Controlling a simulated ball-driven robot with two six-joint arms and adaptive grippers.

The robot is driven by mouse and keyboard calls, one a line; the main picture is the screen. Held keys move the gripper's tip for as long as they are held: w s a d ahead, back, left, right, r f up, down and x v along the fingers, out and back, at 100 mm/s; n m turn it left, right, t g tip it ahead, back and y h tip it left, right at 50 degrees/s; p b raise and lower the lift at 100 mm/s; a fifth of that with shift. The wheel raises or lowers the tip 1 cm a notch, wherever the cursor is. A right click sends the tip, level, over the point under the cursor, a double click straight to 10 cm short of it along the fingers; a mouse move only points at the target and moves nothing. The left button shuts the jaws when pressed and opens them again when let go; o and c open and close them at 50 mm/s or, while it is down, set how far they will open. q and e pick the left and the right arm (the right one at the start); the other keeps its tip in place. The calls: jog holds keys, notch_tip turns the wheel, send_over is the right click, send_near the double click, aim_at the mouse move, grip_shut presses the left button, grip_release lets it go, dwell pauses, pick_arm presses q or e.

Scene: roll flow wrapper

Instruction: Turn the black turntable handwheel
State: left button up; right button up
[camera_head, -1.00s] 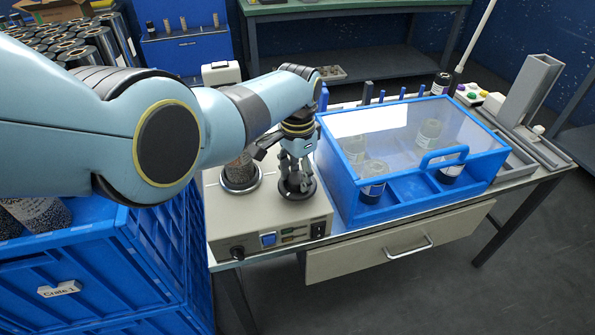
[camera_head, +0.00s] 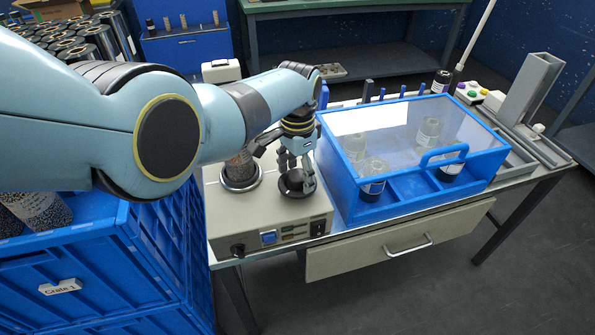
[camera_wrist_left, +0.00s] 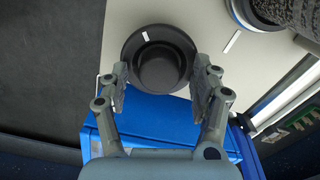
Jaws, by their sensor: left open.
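The black turntable handwheel (camera_head: 291,191) is a round disc with a raised hub on top of a beige box (camera_head: 263,225). In the left wrist view the handwheel (camera_wrist_left: 160,40) shows a white mark on its rim. My left gripper (camera_head: 297,172) is open over the handwheel. In the left wrist view its two fingers (camera_wrist_left: 160,84) stand apart at either side of the handwheel's near part, with nothing held between them. Whether a finger touches the rim cannot be told. My right gripper is not in view.
A dark grainy roll (camera_head: 240,168) stands in a ring on the box, left of the handwheel. A blue case with a clear lid (camera_head: 330,170) stands close on the right. A blue crate (camera_head: 150,250) is at the left. Grey floor lies in front of the drawer (camera_head: 395,243).

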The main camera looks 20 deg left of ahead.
aim_at(298, 175)
pick_arm(q)
notch_tip(298, 175, up, 12)
dwell(0.6)
dwell(0.8)
